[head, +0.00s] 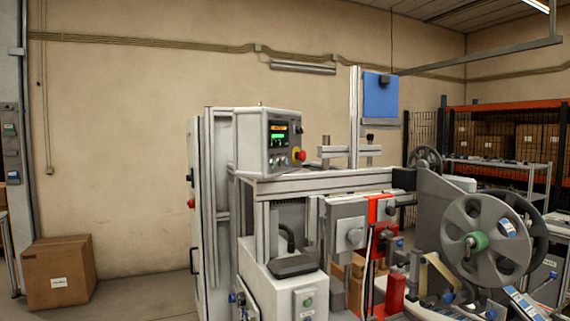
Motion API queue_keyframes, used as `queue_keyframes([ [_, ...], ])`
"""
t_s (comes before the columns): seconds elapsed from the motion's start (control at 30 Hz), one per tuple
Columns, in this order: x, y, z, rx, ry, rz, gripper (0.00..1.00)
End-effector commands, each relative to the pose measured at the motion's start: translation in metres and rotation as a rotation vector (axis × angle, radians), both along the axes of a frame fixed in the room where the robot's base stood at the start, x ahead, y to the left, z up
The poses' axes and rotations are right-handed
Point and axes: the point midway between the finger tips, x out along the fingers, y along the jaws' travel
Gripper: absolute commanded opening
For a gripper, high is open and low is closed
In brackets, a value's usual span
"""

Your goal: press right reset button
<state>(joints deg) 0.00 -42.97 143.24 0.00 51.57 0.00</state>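A grey control box (262,142) stands on top of the machine, in the middle of the head view. Its front panel has a lit green display (278,133) and a few small buttons or knobs below it. Lower down, a small grey box (303,300) on the machine's front carries a green button (307,302). I cannot tell which button is the right reset button; no label is readable. My gripper is not in view.
A large grey reel with a green hub (480,241) stands at the right of the machine. Red guards (380,212) and brackets crowd the machine's front. A cardboard box (58,272) is on the floor at left. The floor between it and the machine is clear.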

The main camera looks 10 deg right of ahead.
Motion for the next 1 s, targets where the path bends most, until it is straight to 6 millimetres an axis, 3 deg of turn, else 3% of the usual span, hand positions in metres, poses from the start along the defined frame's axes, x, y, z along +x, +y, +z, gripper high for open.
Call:
queue_keyframes([
  [0.33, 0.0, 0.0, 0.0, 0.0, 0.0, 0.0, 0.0],
  [1.0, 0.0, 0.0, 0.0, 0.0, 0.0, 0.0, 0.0],
])
